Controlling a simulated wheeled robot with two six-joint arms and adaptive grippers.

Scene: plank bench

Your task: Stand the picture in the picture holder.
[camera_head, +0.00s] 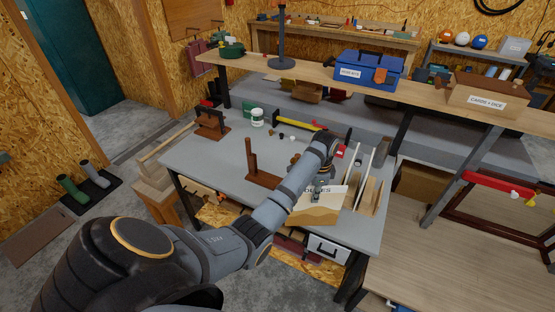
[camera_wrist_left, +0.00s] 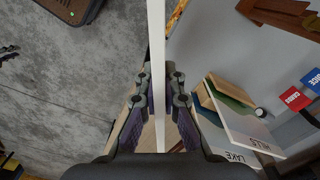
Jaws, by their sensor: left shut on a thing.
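My left gripper (camera_head: 318,188) is shut on the picture (camera_head: 316,214), a panel with a pale upper part, a sandy lower part and partly hidden lettering. It is held near the table's front edge. In the left wrist view the picture (camera_wrist_left: 156,60) shows edge-on as a pale strip between the fingers (camera_wrist_left: 160,100). A brown wooden stand (camera_head: 264,178), with an upright and a low base, looks like the picture holder. It stands on the grey table, left of the gripper and apart from the picture. My right gripper is not in view.
Pictures marked HILLS (camera_wrist_left: 238,128) and LAKE (camera_wrist_left: 216,146) stand close beside the left gripper; upright boards (camera_head: 378,165) show right of it. A yellow-and-black tool (camera_head: 297,124), a white jar (camera_head: 257,117) and a brown clamp-like stand (camera_head: 211,124) are farther back. The left middle of the table (camera_head: 205,160) is clear.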

